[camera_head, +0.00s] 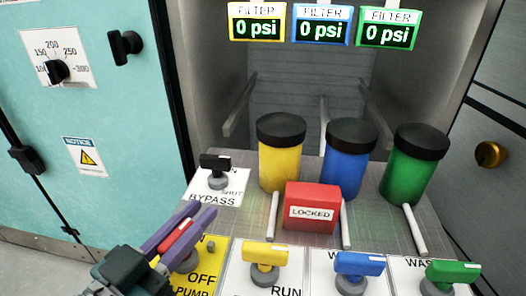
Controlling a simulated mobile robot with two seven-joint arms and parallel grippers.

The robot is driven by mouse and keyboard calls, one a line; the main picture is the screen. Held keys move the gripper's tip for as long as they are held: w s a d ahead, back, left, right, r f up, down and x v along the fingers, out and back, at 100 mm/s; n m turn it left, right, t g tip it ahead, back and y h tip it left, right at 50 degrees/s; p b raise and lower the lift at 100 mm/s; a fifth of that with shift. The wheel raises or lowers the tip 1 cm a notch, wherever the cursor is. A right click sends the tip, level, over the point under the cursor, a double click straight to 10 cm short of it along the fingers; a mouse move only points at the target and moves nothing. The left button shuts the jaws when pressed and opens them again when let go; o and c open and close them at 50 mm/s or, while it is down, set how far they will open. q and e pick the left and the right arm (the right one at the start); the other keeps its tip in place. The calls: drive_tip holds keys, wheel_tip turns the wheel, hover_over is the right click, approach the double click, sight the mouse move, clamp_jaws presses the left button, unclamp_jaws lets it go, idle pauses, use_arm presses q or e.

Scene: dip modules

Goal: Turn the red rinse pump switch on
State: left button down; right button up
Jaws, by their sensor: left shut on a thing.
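The red rinse pump switch (177,236) is a red handle at the lower left, over a yellow plate (200,278) on which I can read OFF and PUMP. My left gripper (200,213) comes in from the lower left. Its two purple fingers lie along both sides of the red handle and are shut on it. The fingers and the gripper body hide the base of the switch and part of the plate. My right gripper is not in view.
A black bypass valve (215,168) stands just behind my left gripper. A red LOCKED box (312,208) sits mid-panel. Yellow (265,254), blue (359,264) and green (452,273) handles line the front, to the right. Yellow (280,168), blue (347,165) and green (412,172) canisters stand behind.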

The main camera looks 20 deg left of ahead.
use_arm(q)
drive_tip(key=shift+a+r+n+y, duration=0.15)
drive_tip(key=shift+n+y, duration=0.45)
drive_tip(key=shift+y, duration=0.3)
drive_tip(key=shift+a+f+n+y, duration=0.1)
drive_tip(key=shift+n+y, duration=0.5)
drive_tip(key=shift+y, duration=0.3)
drive_tip(key=c, duration=0.8)
unclamp_jaws()
drive_tip(key=s+d+p, duration=0.1)
drive_tip(key=s, duration=0.9)
drive_tip(key=shift+w, duration=0.1)
